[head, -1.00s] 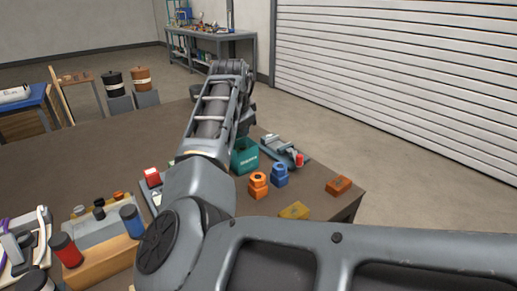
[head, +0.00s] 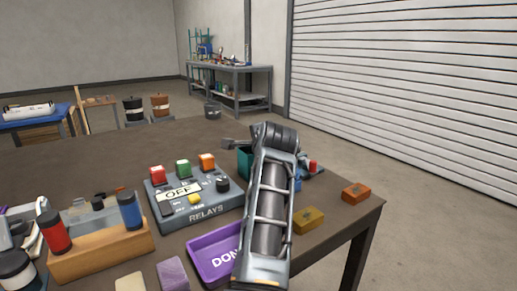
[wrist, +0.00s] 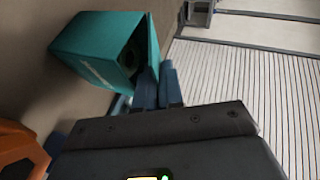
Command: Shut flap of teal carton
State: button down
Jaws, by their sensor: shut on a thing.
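The teal carton (wrist: 95,45) is at the upper left of the wrist view, tilted in the picture. Its open end faces right and shows a dark inside. A thin teal flap (wrist: 153,42) stands along the right side of that opening. My gripper (wrist: 157,88) has its fingertips at the flap's lower end and is shut on it; the exact contact is partly hidden. In the head view only a sliver of the carton (head: 244,163) shows left of my arm, which hides the rest of it and my gripper.
A relay box (head: 227,197) and a purple tray (head: 200,252) lie left of my arm. A yellow block (head: 309,220) and an orange block (head: 356,192) lie right of it. A blue piece (head: 298,182) and a red-tipped tool (head: 313,166) sit close behind my arm.

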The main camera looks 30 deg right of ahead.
jog(key=shift+d+f, duration=0.1)
jog(key=shift+f, duration=0.05)
dwell(0.4)
jog(key=c, duration=1.3)
grip_release()
jog(key=shift+c, duration=0.2)
